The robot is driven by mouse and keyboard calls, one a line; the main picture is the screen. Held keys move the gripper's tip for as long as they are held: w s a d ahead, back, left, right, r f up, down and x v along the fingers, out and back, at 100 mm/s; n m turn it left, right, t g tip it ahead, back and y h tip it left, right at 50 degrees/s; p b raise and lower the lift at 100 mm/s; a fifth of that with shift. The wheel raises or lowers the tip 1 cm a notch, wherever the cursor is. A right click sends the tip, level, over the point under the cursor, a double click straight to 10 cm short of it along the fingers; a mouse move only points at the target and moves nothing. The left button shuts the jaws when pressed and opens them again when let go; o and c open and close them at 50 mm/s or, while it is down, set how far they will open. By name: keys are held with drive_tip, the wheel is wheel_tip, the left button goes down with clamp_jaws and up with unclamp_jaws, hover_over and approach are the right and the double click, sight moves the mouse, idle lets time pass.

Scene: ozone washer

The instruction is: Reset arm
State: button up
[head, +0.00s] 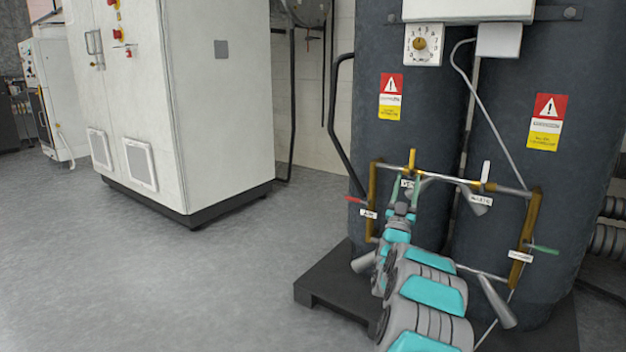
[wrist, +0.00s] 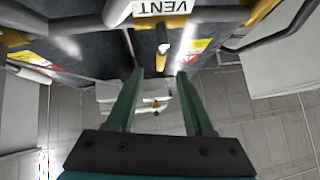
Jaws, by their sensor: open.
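My arm reaches up from the bottom of the head view to the brass pipe frame in front of the dark tanks. My gripper (head: 406,190) is at the frame's upper left part, partly covering it. In the wrist view its two green fingers (wrist: 159,74) are spread apart with nothing held between them. A small valve handle (wrist: 163,46) shows just past the fingertips, under a label reading VENT (wrist: 157,8). I cannot tell how far the fingertips are from it.
The pipe frame carries a yellow handle (head: 412,161), a white handle (head: 486,171), a red handle (head: 355,199) and a green handle (head: 545,249). Dark tanks (head: 575,80) stand behind on a black base (head: 325,290). A white cabinet (head: 225,120) stands left; grey floor (head: 180,280) between is clear.

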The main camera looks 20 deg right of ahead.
drive_tip(key=w+a+r+n+g+y+p, duration=0.15)
drive_tip(key=w+a+n+y+p, duration=0.35)
drive_tip(key=a+y, duration=0.75)
drive_tip(key=s+a+f+n+g+y+p, duration=0.1)
drive_tip(key=s+a+f+n+g+y, duration=0.2)
drive_tip(key=s+a, duration=0.65)
drive_tip(key=s+a+f+g+y+p, duration=0.1)
drive_tip(key=s+a+g+y, duration=0.35)
drive_tip(key=a, duration=0.85)
drive_tip(key=s+a+f+g+h+p, duration=0.1)
drive_tip(key=s+g, duration=0.5)
drive_tip(key=s, duration=1.8)
drive_tip(key=s+a+f+g+h+p, duration=0.1)
drive_tip(key=s+g, duration=0.5)
drive_tip(key=s, duration=1.7)
drive_tip(key=shift+s+a+f+n+g+p, duration=0.35)
drive_tip(key=shift+a+f+p, duration=0.35)
drive_tip(key=shift+a+p, duration=0.35)
drive_tip(key=shift+d, duration=0.15)
